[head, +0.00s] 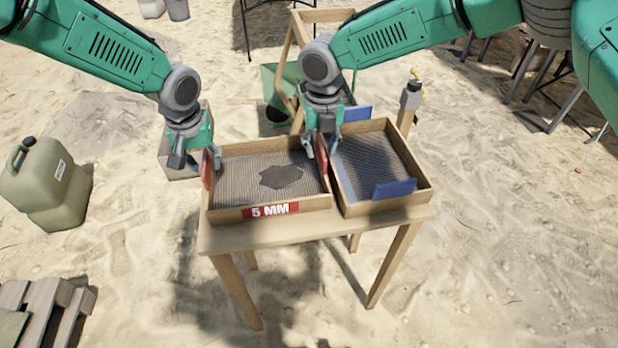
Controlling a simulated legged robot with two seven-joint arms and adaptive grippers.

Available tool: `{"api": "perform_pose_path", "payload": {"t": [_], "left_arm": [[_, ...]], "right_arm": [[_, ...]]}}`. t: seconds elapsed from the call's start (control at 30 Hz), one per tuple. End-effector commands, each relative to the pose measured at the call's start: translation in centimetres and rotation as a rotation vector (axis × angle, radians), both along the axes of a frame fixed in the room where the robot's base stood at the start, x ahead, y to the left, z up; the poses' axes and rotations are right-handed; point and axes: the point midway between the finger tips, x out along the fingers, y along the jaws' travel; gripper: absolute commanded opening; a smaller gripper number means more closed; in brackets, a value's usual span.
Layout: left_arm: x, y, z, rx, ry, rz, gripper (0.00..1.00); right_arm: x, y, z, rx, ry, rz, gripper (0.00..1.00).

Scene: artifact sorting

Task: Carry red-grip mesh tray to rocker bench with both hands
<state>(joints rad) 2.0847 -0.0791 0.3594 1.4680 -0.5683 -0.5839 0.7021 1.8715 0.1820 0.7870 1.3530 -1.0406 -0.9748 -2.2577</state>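The red-grip mesh tray (236,214) is a wooden frame with a mesh floor and a "5 MM" label on its front wall. It rests on the left part of a small wooden table (300,232), with a dark patch on its mesh. My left gripper (197,160) is at the left red grip (207,172), fingers apart on either side of the wall. My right gripper (322,150) is at the right red grip (320,152), its fingers apart around it. A wooden frame (290,55) behind the table may be the rocker bench; my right arm partly hides it.
A second mesh tray with blue grips (395,189) stands close against the right side. A green jerrycan (48,185) stands on the sand at left, and a pallet (45,305) lies at lower left. A post (408,105) stands behind the blue-grip tray.

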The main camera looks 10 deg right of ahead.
Motion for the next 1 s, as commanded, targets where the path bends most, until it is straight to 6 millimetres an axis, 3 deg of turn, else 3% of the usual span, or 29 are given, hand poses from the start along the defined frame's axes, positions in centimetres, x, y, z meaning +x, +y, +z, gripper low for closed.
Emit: {"api": "perform_pose_path", "payload": {"t": [0.3, 0.7, 1.0], "left_arm": [[0.0, 0.1, 0.8, 0.001, 0.000, 0.000, 0.30], [-0.9, -0.1, 8.7, 0.000, -0.003, 0.000, 0.30], [-1.3, -0.1, 11.7, 0.001, 0.001, 0.001, 0.30]], "right_arm": [[0.0, 0.0, 0.0, -0.001, 0.000, -0.001, 0.30], [0.0, -0.1, 0.0, -0.001, 0.000, -0.001, 0.30], [0.1, -0.1, 0.2, -0.001, 0.000, -0.001, 0.30]]}}
